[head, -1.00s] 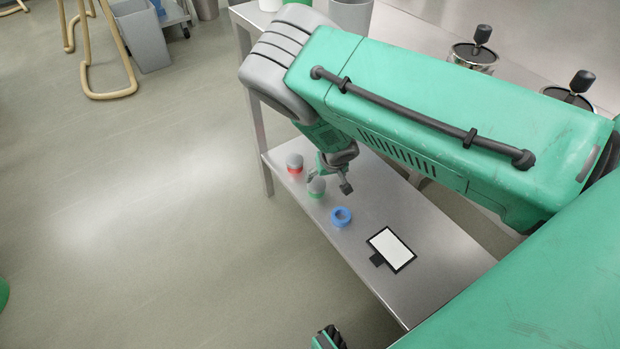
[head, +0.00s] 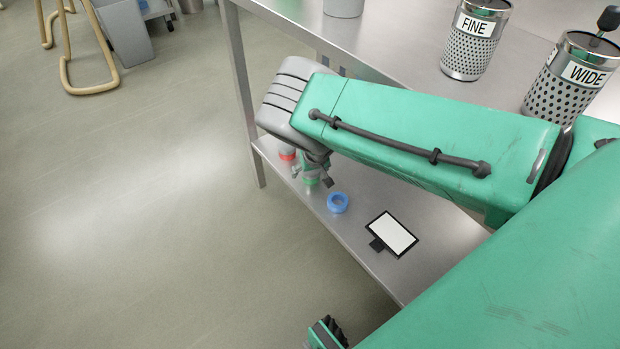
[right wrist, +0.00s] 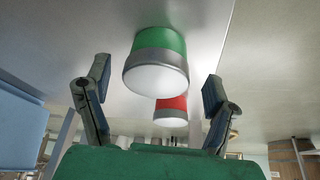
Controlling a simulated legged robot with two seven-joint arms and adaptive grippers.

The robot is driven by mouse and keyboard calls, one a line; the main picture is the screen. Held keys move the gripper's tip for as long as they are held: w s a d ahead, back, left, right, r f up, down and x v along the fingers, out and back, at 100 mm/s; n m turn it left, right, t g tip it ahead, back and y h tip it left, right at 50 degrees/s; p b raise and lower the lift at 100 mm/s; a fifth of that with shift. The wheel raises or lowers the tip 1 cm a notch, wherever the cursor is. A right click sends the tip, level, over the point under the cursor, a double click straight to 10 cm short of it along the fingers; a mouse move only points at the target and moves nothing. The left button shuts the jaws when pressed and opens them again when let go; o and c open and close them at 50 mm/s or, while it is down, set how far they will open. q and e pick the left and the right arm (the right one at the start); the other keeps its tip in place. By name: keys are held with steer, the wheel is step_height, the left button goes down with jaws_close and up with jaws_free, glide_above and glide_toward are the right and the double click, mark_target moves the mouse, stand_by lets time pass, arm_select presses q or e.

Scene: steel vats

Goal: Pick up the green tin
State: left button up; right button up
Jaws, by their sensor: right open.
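The green tin (head: 311,182) stands on the lower steel shelf (head: 365,265), partly hidden by my gripper in the head view. In the right wrist view the green tin (right wrist: 160,42) shows a green side, a grey band and a pale end. My right gripper (head: 313,175) is over the tin. In the right wrist view my right gripper (right wrist: 157,84) is open, one finger on each side of the tin, with gaps between. The tin looks a little beyond the fingertips.
A red tin (head: 287,154) stands just behind the green one; the red tin also shows in the right wrist view (right wrist: 171,105). A blue ring-shaped thing (head: 338,203) and a black-framed white panel (head: 391,234) lie nearer. The upper steel top (head: 400,50) holds perforated canisters.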

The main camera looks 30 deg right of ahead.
steer(key=shift+w+d+f, duration=0.1)
steer(key=shift+w+f, duration=0.15)
steer(key=shift+f, duration=0.4)
steer(key=shift+d, duration=0.2)
steer(key=c, duration=1.3)
steer(key=shift+a, duration=0.15)
steer(key=shift+r, duration=0.1)
